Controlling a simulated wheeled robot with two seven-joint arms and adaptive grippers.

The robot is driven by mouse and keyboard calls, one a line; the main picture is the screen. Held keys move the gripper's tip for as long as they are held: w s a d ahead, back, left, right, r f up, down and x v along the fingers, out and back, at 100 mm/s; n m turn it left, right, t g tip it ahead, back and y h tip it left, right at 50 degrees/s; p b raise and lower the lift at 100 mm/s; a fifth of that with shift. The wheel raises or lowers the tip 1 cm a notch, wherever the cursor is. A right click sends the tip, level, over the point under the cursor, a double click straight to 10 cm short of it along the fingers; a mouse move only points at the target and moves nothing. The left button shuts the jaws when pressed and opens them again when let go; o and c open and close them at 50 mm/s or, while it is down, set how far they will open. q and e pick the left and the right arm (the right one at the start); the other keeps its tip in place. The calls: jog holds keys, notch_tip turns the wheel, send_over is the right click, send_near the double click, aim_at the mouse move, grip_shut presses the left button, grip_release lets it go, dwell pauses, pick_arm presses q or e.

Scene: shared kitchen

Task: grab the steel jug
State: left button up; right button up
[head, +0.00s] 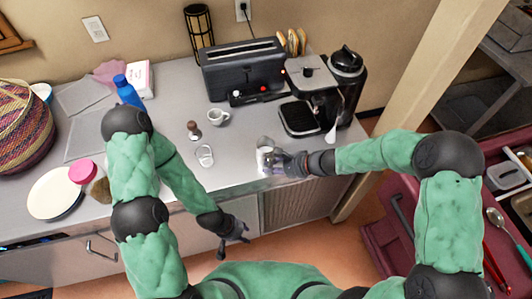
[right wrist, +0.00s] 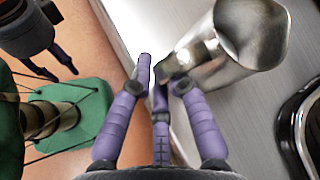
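The steel jug (head: 264,154) stands near the front edge of the grey counter. In the right wrist view the shiny jug (right wrist: 236,48) is at the top right, its open mouth toward the upper right. My right gripper (head: 279,163) is beside the jug at the counter's front edge. In the right wrist view its purple fingers (right wrist: 162,76) draw together around the jug's handle at their tips. The handle is partly hidden by the fingers. My left gripper (head: 234,246) hangs low in front of the counter, empty, with its fingers apart.
A small glass (head: 204,156), a tamper (head: 193,130) and a white cup (head: 218,117) stand left of the jug. A coffee machine (head: 308,92) stands behind it on the right, with a toaster (head: 243,69) further back. A wooden post (head: 420,90) bounds the right side.

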grip_shut()
jog(key=shift+r, duration=0.1)
notch_tip(320, 180, up, 28)
jog(key=p, duration=0.7)
dwell(1.2)
